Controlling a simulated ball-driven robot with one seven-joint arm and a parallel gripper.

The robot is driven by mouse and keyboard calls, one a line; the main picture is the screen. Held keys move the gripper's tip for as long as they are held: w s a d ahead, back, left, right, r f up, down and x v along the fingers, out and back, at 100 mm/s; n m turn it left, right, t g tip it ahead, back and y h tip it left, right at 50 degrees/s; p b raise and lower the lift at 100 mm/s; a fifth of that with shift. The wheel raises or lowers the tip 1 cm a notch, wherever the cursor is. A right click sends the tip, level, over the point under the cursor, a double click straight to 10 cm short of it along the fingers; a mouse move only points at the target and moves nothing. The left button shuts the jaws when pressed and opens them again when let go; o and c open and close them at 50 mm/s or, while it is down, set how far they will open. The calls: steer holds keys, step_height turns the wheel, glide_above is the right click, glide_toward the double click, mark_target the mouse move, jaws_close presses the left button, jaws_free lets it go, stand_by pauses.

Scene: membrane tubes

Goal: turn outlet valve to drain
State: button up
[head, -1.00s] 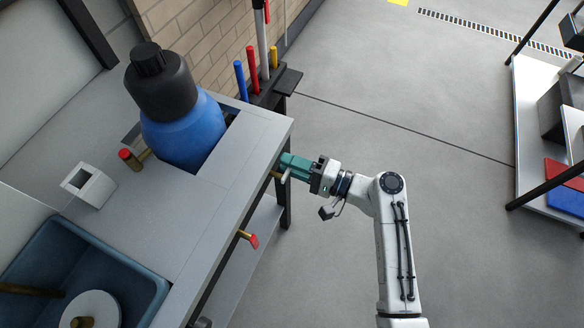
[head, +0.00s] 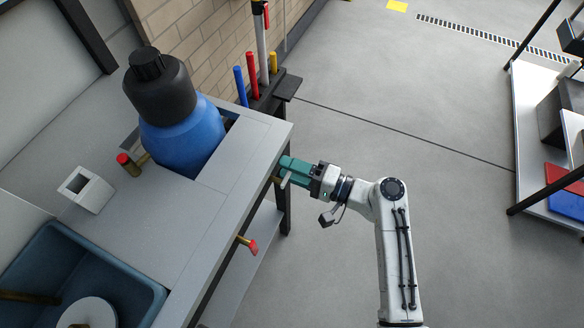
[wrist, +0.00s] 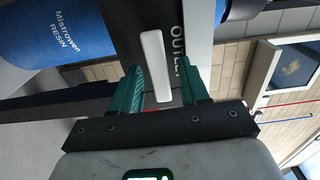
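The outlet valve handle is a white lever (wrist: 155,65) in the wrist view, in front of a dark panel (wrist: 192,90) with partly hidden lettering that reads "OUTLE". Its white end (head: 286,180) also shows in the head view, below the bench edge. My gripper (head: 283,166) is at the bench's right side, by the lever. In the wrist view its teal fingers (wrist: 162,70) are apart, one on each side of the lever. I cannot tell whether either finger touches it. The valve body is hidden.
A blue bottle with a black cap (head: 180,130) stands in the bench top (head: 215,210). A red-tipped brass valve (head: 247,244) juts from the bench front, left of my arm. Another red-tipped fitting (head: 124,160) is beside the bottle.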

steer(key=v, duration=1)
steer(key=shift+d, duration=0.4)
steer(key=shift+s, duration=0.15)
